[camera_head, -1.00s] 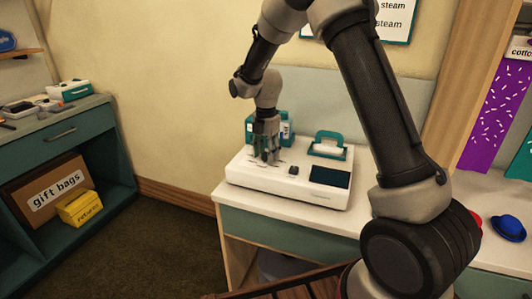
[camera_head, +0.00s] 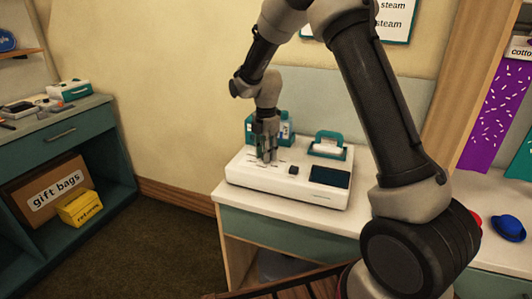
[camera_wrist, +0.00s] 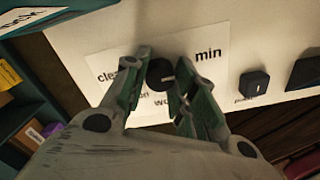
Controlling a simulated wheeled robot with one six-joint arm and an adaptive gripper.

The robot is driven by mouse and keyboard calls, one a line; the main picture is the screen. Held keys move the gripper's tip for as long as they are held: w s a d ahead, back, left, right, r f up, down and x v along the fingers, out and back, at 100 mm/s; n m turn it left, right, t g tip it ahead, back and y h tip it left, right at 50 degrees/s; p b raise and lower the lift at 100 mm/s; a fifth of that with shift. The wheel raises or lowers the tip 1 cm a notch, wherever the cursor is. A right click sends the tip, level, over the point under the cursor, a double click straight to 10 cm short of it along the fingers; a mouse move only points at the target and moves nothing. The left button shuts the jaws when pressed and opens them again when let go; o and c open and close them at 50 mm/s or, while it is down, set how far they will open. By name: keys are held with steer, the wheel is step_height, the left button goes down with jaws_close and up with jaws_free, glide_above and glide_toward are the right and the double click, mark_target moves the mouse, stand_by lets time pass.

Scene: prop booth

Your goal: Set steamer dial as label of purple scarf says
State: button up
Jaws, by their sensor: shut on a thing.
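The steamer (camera_head: 245,177) is a white flat console on the counter, with a black screen. Its round black dial (camera_wrist: 159,73) shows in the wrist view between the fingers of my gripper (camera_wrist: 165,72), which are shut on it. A short white mark on the dial points right. Around it I read "min" at upper right and parts of words: "clea" at left, "on" and "wo" below; the fingers hide the rest. In the head view my gripper (camera_head: 268,158) reaches down on the steamer's left part. The purple scarf (camera_head: 494,125) with white flecks hangs at right under a label (camera_head: 519,52) reading "cotto", cut off.
A smaller black knob (camera_wrist: 255,85) stands right of the dial. A sign (camera_head: 390,18) reads "steam". A blue hat (camera_head: 509,227) lies on the counter at right.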

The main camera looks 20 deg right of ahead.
steer(key=m, duration=1)
steer(key=shift+m, duration=0.4)
steer(key=m, duration=0.3)
steer(key=shift+m, duration=0.3)
steer(key=m, duration=0.3)
steer(key=shift+m, duration=0.3)
steer(key=m, duration=0.3)
steer(key=shift+m, duration=0.3)
steer(key=m, duration=0.6)
steer(key=shift+m, duration=0.3)
steer(key=o, duration=1.1)
steer(key=shift+c, duration=0.2)
